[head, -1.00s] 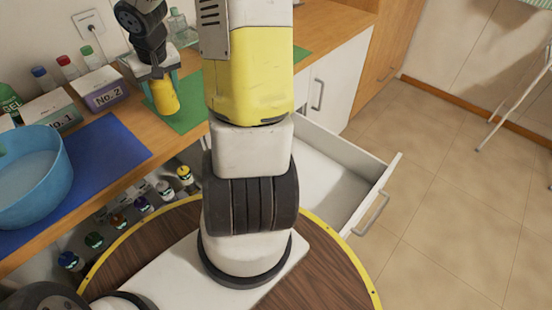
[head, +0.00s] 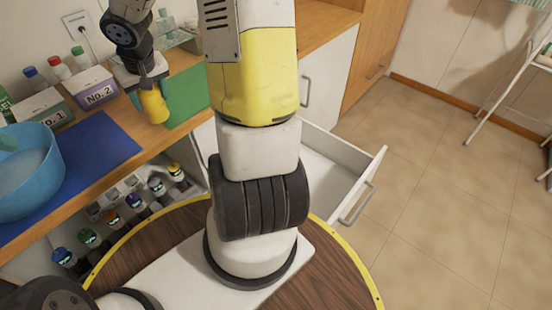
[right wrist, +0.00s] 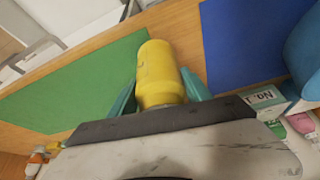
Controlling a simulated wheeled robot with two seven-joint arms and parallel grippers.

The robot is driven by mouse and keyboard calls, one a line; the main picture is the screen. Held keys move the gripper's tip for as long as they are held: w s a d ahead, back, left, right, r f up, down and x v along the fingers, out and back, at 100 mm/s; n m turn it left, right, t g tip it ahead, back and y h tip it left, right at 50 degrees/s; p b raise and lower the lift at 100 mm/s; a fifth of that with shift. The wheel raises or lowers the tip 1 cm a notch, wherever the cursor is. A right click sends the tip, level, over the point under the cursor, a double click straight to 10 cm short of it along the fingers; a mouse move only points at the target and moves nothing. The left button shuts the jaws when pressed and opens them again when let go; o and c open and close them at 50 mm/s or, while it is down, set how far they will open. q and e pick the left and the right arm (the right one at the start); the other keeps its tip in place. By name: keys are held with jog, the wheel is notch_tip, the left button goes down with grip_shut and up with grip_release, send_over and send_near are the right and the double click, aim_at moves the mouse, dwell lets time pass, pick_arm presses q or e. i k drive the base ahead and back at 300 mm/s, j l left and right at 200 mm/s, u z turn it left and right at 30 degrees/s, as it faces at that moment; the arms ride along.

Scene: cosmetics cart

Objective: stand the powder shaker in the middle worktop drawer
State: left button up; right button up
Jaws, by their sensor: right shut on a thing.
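The yellow powder shaker (head: 154,106) is held in my right gripper (head: 146,84) near the green mat's left edge, above the worktop. In the right wrist view the shaker (right wrist: 160,72) sits between the two teal fingers, which close on its sides. Its far end points away from the wrist. An open white drawer (head: 352,172) juts out from under the worktop, right of my arm. Its visible floor is bare, and my arm hides its left part. My left gripper is out of view.
A green mat (head: 186,95), blue mat (head: 100,150), blue bowl (head: 30,190) and box No. 2 (head: 92,90) are on the worktop. Several small bottles stand in a rack below. The floor right of the drawer is clear.

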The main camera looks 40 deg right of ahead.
aim_at(315, 201)
jog(key=k+l+z, duration=0.55)
jog(key=z, duration=0.2)
